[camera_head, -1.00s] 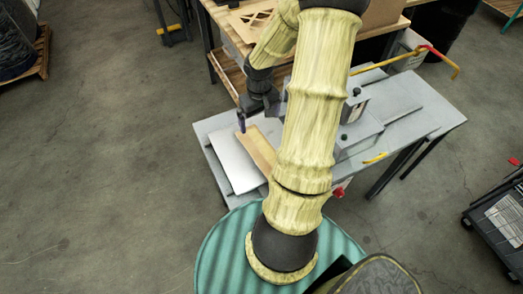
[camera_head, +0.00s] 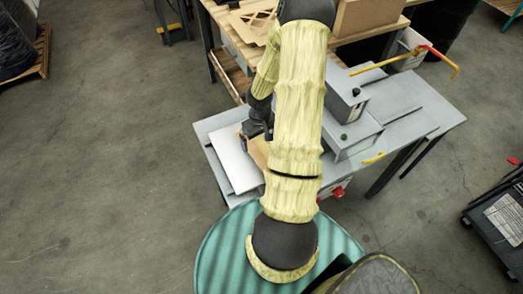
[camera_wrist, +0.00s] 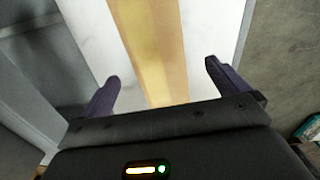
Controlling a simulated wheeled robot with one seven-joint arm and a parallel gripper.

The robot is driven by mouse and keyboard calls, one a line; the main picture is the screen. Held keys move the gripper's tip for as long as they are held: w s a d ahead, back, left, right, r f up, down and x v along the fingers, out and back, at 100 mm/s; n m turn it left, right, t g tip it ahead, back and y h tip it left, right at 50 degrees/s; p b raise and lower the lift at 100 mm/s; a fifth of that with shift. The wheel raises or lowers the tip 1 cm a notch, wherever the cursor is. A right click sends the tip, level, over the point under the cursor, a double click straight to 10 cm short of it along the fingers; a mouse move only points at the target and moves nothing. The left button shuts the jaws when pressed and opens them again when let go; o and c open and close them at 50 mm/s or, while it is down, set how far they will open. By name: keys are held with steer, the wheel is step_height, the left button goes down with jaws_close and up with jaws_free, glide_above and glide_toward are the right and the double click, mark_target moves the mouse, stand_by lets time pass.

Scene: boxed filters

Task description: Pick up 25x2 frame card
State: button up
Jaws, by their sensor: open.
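A long, flat tan strip, seemingly the 25x2 frame card (camera_wrist: 152,45), lies on a white panel (camera_wrist: 95,35). In the head view, part of the tan strip (camera_head: 258,150) shows on the white panel (camera_head: 232,160), left of my arm; my arm hides the rest. My gripper (camera_wrist: 162,74) is open and empty in the wrist view. Its two dark purple fingers stand apart, one on each side of the strip, with the strip running between them. I cannot tell how high the fingertips are above the panel. My gripper (camera_head: 255,130) is partly hidden in the head view.
The grey table (camera_head: 415,108) carries grey machine boxes (camera_head: 350,133) right of my arm. A yellow bar (camera_head: 385,65) juts out at the back right. A wooden bench behind holds a cut-out cardboard sheet (camera_head: 250,24) and a cardboard box (camera_head: 368,15). Floor at left is open.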

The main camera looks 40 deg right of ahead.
mark_target(262, 151)
steer(key=shift+s+d+f+p, duration=0.15)
steer(key=shift+f+p, duration=0.35)
steer(key=shift+f, duration=2.15)
steer(key=c, duration=0.9)
